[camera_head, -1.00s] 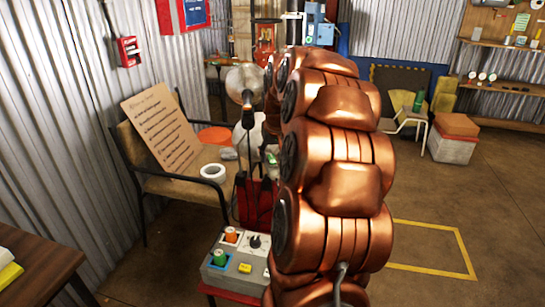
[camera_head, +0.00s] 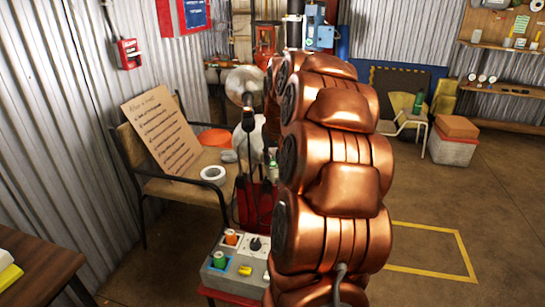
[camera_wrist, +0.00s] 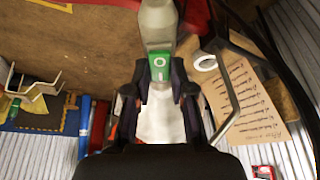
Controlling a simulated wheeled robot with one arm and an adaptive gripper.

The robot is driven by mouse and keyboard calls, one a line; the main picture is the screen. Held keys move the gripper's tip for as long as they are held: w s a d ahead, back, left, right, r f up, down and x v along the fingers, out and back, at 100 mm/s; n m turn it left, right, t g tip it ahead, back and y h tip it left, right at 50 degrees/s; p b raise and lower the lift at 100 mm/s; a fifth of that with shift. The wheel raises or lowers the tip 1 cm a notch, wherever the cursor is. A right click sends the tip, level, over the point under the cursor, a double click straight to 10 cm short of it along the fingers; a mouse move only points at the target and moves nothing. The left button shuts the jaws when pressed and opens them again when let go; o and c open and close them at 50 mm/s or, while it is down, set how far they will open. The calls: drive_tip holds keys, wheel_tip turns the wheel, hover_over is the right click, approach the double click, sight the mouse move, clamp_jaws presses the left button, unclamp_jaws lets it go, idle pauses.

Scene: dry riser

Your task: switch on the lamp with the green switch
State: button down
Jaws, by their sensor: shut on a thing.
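In the wrist view, a grey, bottle-shaped lamp body (camera_wrist: 158,22) carries a green switch (camera_wrist: 159,66) with a white ring mark. The dark fingers of my gripper (camera_wrist: 159,82) are closed on either side of this body, right by the switch. Below the switch, a bright white part (camera_wrist: 160,122) shows between the fingers; I cannot tell whether it is lit. In the head view, my copper arm covers most of this area, and a small pale and green piece (camera_head: 273,172) shows at its left edge.
A grey control box (camera_head: 222,282) with coloured knobs stands low in front. A bench (camera_head: 180,186) holds a written board (camera_head: 160,132) and a white tape roll (camera_head: 213,174). The corrugated wall is at left. Open floor (camera_head: 430,205) lies at right.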

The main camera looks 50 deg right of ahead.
sight(272, 159)
drive_tip(key=shift+r, duration=0.15)
drive_tip(key=shift+w+d+r+g+p, duration=0.15)
drive_tip(key=shift+g+p, duration=0.25)
drive_tip(key=shift+p, duration=0.6)
drive_tip(key=g+y+p, duration=0.1)
drive_tip(key=p, duration=0.1)
drive_tip(key=g+y+p, duration=0.1)
drive_tip(key=p, duration=0.1)
drive_tip(key=shift+w+d+p, duration=0.15)
drive_tip(key=shift+w+p, duration=0.15)
drive_tip(key=shift+g+p, duration=0.3)
drive_tip(key=shift+g, duration=0.1)
drive_tip(key=shift+f, duration=0.2)
drive_tip(key=c, duration=1)
unclamp_jaws()
drive_tip(key=shift+r, duration=0.1)
wheel_tip(272, 159, up, 12)
